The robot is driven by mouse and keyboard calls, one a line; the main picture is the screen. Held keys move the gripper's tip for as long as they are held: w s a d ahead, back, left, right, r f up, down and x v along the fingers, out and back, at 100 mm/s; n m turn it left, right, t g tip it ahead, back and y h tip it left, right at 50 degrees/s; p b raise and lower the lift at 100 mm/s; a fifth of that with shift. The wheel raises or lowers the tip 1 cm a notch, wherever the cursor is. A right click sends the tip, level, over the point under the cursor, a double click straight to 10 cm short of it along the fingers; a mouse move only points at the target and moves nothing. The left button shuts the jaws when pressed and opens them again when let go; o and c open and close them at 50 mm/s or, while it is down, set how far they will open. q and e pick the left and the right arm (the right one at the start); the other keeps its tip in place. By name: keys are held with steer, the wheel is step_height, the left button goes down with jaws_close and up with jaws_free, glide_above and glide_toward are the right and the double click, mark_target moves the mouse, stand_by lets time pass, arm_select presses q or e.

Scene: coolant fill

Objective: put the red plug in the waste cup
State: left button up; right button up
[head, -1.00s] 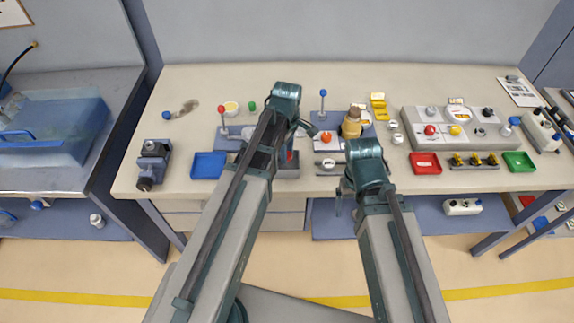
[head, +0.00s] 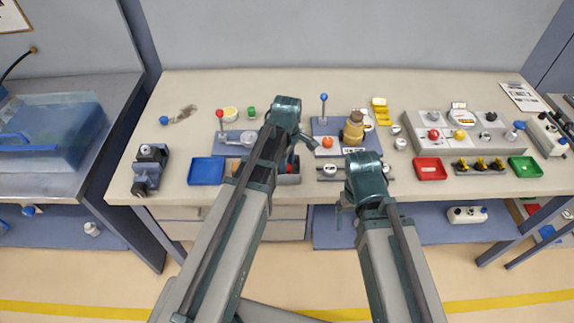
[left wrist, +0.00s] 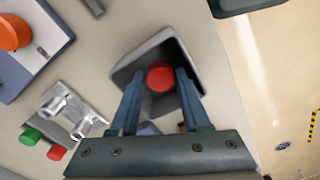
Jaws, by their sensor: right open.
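In the left wrist view the red plug (left wrist: 160,77) sits between the fingertips of my left gripper (left wrist: 160,82), which is shut on it. Plug and fingertips are over the opening of a grey square cup (left wrist: 133,63), which looks like the waste cup; how deep the plug is I cannot tell. In the head view my left gripper (head: 291,163) points down at the grey cup (head: 288,180), partly hidden by my arm, and the plug cannot be made out clearly. My right gripper (head: 342,209) is open and empty in front of the table edge, mostly hidden by its arm.
A blue tray (head: 206,171) stands left of the cup. A yellow-brown bottle (head: 353,129) stands behind, to the right. A red tray (head: 430,169) and green tray (head: 525,167) are further right. A silver fitting (left wrist: 70,108) lies near the cup.

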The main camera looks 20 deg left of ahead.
arm_select(q)
steer(key=shift+r, duration=0.2)
step_height(320, 180, up, 12)
steer(key=p, duration=1.2)
steer(key=s+d+m, duration=0.5)
steer(key=s+m, duration=0.2)
steer(key=m, duration=0.2)
steer(key=s+d+m+y, duration=0.1)
steer(key=s+d+m, duration=0.4)
steer(key=m, duration=0.5)
steer(key=shift+s+d+m, duration=0.25)
steer(key=shift+s+m, duration=0.05)
steer(key=shift+s, duration=0.85)
step_height(320, 180, down, 5)
steer(key=b, duration=0.4)
steer(key=shift+b, duration=0.4)
